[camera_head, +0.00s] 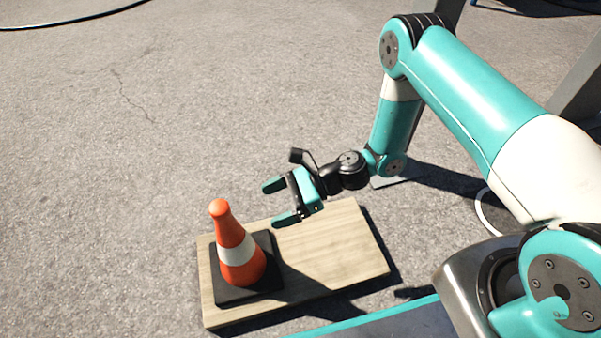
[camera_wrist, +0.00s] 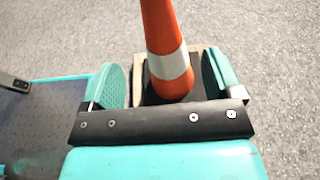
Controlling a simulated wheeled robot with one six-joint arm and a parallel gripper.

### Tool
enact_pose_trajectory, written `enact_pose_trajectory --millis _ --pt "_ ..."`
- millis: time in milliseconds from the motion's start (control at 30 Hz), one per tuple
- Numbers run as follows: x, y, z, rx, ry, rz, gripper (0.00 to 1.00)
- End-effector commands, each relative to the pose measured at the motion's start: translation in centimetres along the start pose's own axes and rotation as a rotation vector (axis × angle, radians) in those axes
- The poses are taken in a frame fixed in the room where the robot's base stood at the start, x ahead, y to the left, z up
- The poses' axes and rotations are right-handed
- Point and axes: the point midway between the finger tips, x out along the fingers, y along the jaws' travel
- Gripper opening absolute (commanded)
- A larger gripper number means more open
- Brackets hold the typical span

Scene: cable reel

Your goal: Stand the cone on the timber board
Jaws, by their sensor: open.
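The orange cone (camera_head: 240,262) with a white band and a black square base stands upright on the left part of the timber board (camera_head: 335,250). The base lies on the wood, close to the board's left edge. My gripper (camera_head: 272,203) is open and empty, above and behind the board, to the upper right of the cone and apart from it. In the wrist view the cone (camera_wrist: 165,40) shows beyond the open jaws (camera_wrist: 170,80), between the two teal fingers in the picture. The cone's tip is out of that view.
Grey asphalt surrounds the board, with wide free room to the left and behind. A black cable (camera_head: 75,22) lies at the far left. A dark metal post (camera_head: 577,85) stands at the right. The board's right half is bare.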

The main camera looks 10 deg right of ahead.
Motion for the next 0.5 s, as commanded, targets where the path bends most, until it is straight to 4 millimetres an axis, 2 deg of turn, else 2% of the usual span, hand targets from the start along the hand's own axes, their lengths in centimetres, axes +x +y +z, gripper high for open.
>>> enact_pose_trajectory --millis 67,167,267,333,500 --pt "0.0 0.0 0.1 -0.006 0.002 0.002 0.85" --pt "-0.3 -0.3 1.4 -0.076 0.017 0.023 0.85" --pt "-1.1 -0.6 4.4 -0.248 0.062 0.077 0.85" --pt "-2.0 -0.4 7.3 -0.421 0.105 0.135 0.85" --pt "-5.0 1.4 14.1 -0.865 0.222 0.307 0.85"
